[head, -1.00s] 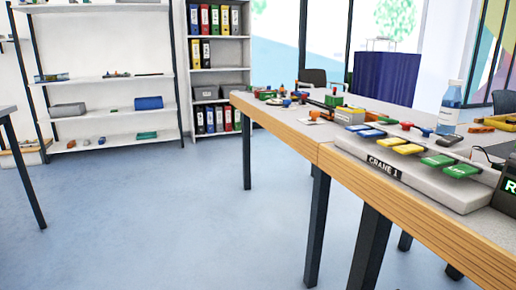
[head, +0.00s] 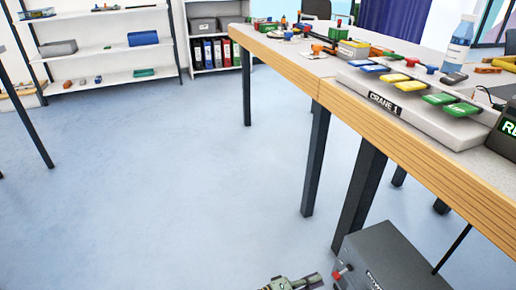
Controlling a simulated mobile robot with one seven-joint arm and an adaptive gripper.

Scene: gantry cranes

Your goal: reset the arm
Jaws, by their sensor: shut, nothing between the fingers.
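My gripper (head: 314,279) shows only in part at the bottom edge of the head view, as a grey-green metal piece with a darker tip pointing right. It is shut and nothing shows in it. It appears low, over the floor to the left of a dark grey box. The rest of my arm is out of view below.
A long wood-edged table (head: 395,125) runs along the right, with the CRANE 1 control panel (head: 383,102) and a bottle (head: 459,45). A dark grey box (head: 395,262) with a red knob is at the lower right. Shelves (head: 105,45) stand behind. The blue floor (head: 180,180) is clear.

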